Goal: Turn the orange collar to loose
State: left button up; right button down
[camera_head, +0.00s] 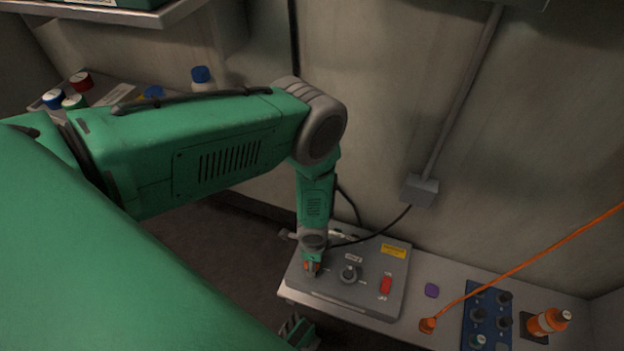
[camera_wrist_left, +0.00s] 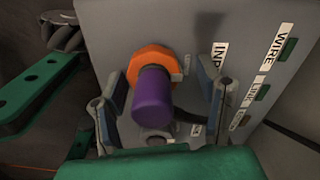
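The orange collar (camera_wrist_left: 148,57) sits around the base of a purple cylinder (camera_wrist_left: 153,97) on a grey panel in the left wrist view. My left gripper (camera_wrist_left: 164,108) is open, with one finger on each side of the cylinder and a visible gap on both sides. In the head view the left gripper (camera_head: 311,268) is over the left end of the grey panel box (camera_head: 333,292), and it mostly hides the collar. What looks like my right gripper (camera_head: 298,329) is at the bottom edge, partly cut off; its fingers are unclear.
The panel box has a dark knob (camera_head: 349,273), a red switch (camera_head: 385,285) and a yellow label (camera_head: 393,250).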

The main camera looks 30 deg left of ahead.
pick_arm(q)
jog(key=shift+s, duration=0.2)
notch_tip(320, 180, up, 12)
jog(key=shift+f, duration=0.1)
dwell(0.4)
dwell(0.5)
